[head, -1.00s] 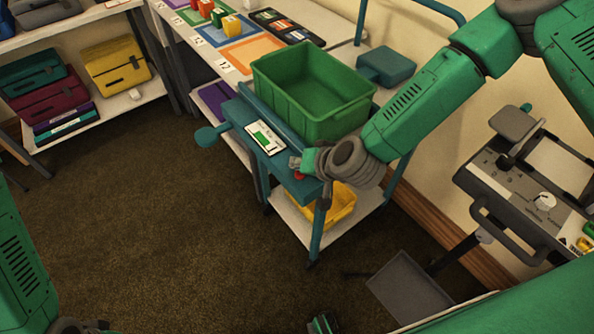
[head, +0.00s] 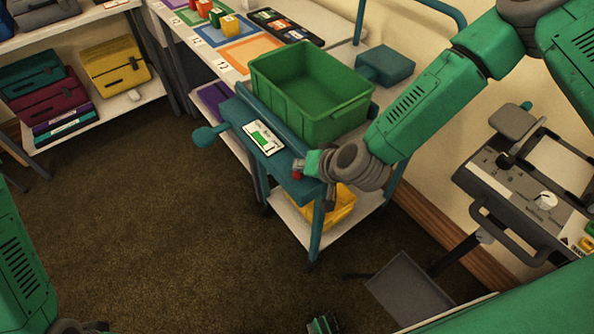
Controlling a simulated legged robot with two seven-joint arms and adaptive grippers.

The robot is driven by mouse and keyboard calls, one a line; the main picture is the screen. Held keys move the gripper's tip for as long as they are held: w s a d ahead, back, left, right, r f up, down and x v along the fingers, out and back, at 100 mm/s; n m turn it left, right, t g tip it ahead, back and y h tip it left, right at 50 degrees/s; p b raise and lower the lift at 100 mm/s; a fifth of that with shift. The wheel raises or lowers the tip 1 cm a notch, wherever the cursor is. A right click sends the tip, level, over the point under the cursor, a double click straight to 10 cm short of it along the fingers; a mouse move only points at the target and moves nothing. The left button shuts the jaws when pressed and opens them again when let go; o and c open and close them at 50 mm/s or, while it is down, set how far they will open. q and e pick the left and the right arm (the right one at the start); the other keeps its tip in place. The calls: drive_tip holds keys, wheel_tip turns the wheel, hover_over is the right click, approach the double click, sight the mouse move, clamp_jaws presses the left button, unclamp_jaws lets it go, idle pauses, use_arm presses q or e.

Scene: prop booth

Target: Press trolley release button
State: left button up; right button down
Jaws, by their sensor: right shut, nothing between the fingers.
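The teal trolley (head: 318,222) stands in the middle of the view. A small red button (head: 297,174) shows on its top near the front corner, partly covered by my right wrist. My right gripper (head: 331,198) is small and dark below the grey wrist rings, at the trolley's front corner, just right of the button. It is shut with nothing in it. My wrist covers part of it, and I cannot tell whether it touches the trolley.
A green crate (head: 280,88) sits on the trolley beside a white label card (head: 263,138). A yellow bin (head: 338,208) lies on the lower shelf. A grey control stand (head: 510,215) stands at right. Shelves with folders (head: 48,98) are at left. Carpet (head: 150,220) is clear in front.

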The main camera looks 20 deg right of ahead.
sight(299, 173)
drive_tip(key=shift+d+f, duration=0.2)
drive_tip(key=shift+a+f, duration=0.15)
idle(0.5)
drive_tip(key=shift+a+r+p, duration=0.2)
drive_tip(key=shift+r+p, duration=0.1)
drive_tip(key=shift+r, duration=0.2)
drive_tip(key=shift+a+r+p, duration=0.15)
drive_tip(key=shift+r+p, duration=0.15)
drive_tip(key=shift+r, duration=0.15)
drive_tip(key=shift+r, duration=0.1)
wheel_tip(299, 173, up, 5)
drive_tip(key=p, duration=0.4)
idle(0.4)
